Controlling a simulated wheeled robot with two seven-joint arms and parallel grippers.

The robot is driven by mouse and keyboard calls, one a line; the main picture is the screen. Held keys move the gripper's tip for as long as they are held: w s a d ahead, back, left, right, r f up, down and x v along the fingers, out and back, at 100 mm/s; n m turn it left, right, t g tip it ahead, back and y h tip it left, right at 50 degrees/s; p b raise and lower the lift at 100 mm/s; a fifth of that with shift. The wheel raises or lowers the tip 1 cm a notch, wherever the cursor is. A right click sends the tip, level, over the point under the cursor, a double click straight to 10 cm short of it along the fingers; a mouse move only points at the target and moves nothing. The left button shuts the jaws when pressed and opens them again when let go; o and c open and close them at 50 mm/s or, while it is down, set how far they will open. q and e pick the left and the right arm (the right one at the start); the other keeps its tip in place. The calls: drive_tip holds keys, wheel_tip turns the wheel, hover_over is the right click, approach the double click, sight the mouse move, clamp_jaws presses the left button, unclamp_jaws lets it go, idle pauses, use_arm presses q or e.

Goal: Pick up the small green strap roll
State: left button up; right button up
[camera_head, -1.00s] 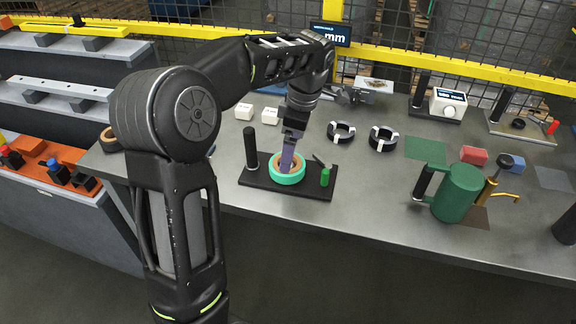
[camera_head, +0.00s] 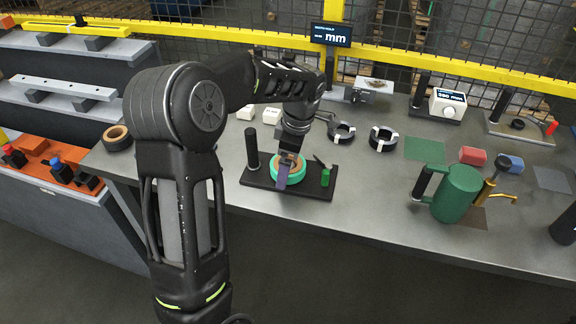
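The small green strap roll (camera_head: 301,174), a green ring with a tan core, is on the black plate (camera_head: 251,180) at the front of the steel table. My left gripper (camera_head: 284,174) points down over the roll, and its purple-grey finger overlaps the roll's front and core. It hides part of the ring. I cannot tell whether the fingers are closed on the roll, or whether the roll is raised off the plate. My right gripper is not in view.
A black post (camera_head: 251,148) and a small green cylinder (camera_head: 325,177) stand on the plate beside the roll. Two black rings (camera_head: 383,138) lie behind to the right. A green jug (camera_head: 458,193) stands right. A dark roll (camera_head: 117,138) lies at the table's left.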

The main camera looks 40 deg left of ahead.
use_arm(q)
drive_tip(key=shift+c, duration=0.4)
drive_tip(key=c, duration=1.5)
